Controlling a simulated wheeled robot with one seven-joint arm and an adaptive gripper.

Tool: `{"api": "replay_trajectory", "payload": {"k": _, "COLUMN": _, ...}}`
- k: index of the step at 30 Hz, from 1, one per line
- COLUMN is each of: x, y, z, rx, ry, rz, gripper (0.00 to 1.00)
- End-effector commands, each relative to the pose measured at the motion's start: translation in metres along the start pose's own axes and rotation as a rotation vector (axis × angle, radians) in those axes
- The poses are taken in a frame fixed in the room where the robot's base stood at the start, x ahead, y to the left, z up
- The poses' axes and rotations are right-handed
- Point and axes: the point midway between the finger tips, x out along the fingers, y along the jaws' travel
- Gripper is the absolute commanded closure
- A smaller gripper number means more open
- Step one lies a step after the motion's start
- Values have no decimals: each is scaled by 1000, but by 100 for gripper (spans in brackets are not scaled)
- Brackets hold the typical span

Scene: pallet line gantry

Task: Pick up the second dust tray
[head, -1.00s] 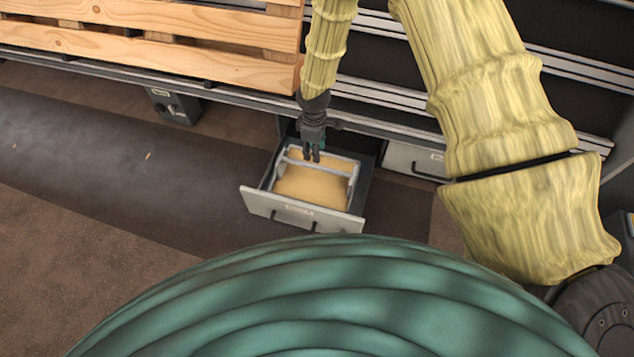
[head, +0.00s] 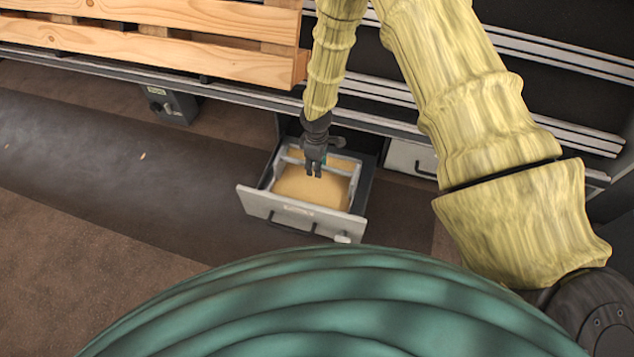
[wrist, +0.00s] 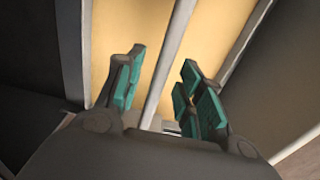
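The dust tray (head: 313,187) is a pale bin filled with tan dust, sitting inside a pulled-out drawer (head: 292,212) with a light front. A pale bar crosses the tray and also shows in the wrist view (wrist: 168,62). My gripper (head: 314,172) is over the back part of the tray. In the wrist view my gripper (wrist: 157,92) has its green-padded fingers apart, with the bar running between them. Whether the pads touch the bar is not clear, but gaps show on both sides.
A closed drawer front (head: 411,158) is to the right under the rail. A wooden pallet (head: 180,45) lies on the line above left. A grey box (head: 170,105) hangs below the rail. The floor left of the drawer is clear.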

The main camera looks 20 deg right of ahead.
Motion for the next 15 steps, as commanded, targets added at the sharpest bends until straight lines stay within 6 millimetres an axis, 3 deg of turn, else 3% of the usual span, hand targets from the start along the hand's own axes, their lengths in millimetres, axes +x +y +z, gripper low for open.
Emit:
{"api": "replay_trajectory", "payload": {"k": 8, "x": 4, "y": 0, "z": 0, "rx": 0, "ry": 0, "rz": 1, "gripper": 62}}
{"api": "replay_trajectory", "payload": {"k": 15, "x": 4, "y": 0, "z": 0, "rx": 0, "ry": 0, "rz": 0, "gripper": 100}}
